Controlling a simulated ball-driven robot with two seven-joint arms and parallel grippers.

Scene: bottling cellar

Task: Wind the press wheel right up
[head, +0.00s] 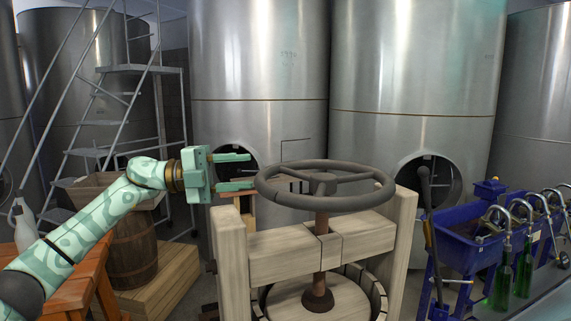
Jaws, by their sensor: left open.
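The press wheel (364,200) is a dark grey, flat, spoked handwheel on top of an upright rusty screw (321,255). The screw runs down through a pale wooden crossbeam (361,234) to a round wooden plate (345,297) in the slatted press basket. My left gripper (236,171) is just left of the wheel's rim. Its two green fingers point right and are apart, with nothing seen between them. The lower finger is close to the rim; I cannot tell if it touches. My right gripper is out of view.
A blue bottle filler (468,252) with green bottles stands to the right. A wooden barrel (133,250) and an orange wooden table (77,280) with a pale bottle are at left. Steel tanks (413,80) and a metal stair stand behind. The space above the wheel is clear.

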